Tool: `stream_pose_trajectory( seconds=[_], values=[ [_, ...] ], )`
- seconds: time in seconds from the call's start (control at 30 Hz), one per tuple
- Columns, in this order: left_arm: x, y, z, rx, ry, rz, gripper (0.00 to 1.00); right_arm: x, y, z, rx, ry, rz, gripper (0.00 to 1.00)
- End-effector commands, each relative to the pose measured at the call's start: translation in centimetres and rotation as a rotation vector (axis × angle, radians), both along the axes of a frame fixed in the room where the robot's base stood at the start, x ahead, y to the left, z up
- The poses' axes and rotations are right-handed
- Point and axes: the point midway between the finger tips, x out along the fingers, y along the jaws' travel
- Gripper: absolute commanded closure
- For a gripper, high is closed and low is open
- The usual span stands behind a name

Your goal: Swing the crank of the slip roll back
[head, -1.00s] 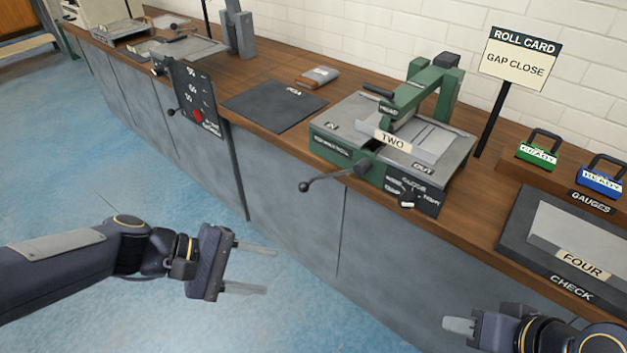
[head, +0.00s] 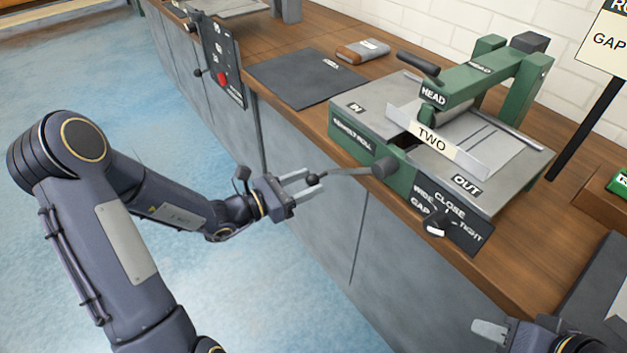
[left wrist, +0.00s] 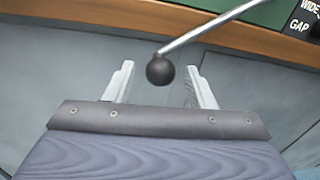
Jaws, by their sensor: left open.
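The slip roll (head: 440,125) is a green and grey machine at the bench's front edge, with a sheet marked TWO (head: 433,139) lying across it. Its crank (head: 345,171) sticks out from the front hub to the left and ends in a black ball knob (head: 313,179). My left gripper (head: 312,181) is open, its fingers on either side of the knob. In the left wrist view the knob (left wrist: 160,70) sits between the spread fingertips with gaps on both sides. My right gripper (head: 490,330) is only partly seen at the bottom right; its jaws are unclear.
A gap dial (head: 436,226) marked WIDE, CLOSE, TIGHT is on the roll's front right. A dark mat (head: 300,78) and a grey-brown block (head: 362,49) lie on the bench to its left. A card (head: 605,40) stands at the right. Floor before the bench is clear.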

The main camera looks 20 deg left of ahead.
Motion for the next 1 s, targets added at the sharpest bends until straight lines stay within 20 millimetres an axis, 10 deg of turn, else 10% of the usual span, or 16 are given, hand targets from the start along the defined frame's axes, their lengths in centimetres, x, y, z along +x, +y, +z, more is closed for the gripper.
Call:
stream_pose_trajectory(
  seconds=[0.47, 0.87, 1.0],
  values=[
    [1.6, -1.5, 0.0, 0.001, -0.001, 0.0, 0.5, 0.0, 0.0, -0.3, 0.0, 0.0, 0.0, 0.64],
    [1.5, -1.5, 0.0, 0.001, -0.001, -0.001, 1.0, 0.0, 0.0, -0.3, 0.0, 0.0, 0.0, 0.64],
    [1.5, -1.5, 0.0, 0.001, -0.001, -0.001, 1.0, 0.0, 0.0, -0.3, 0.0, 0.0, 0.0, 0.64]
  ],
)
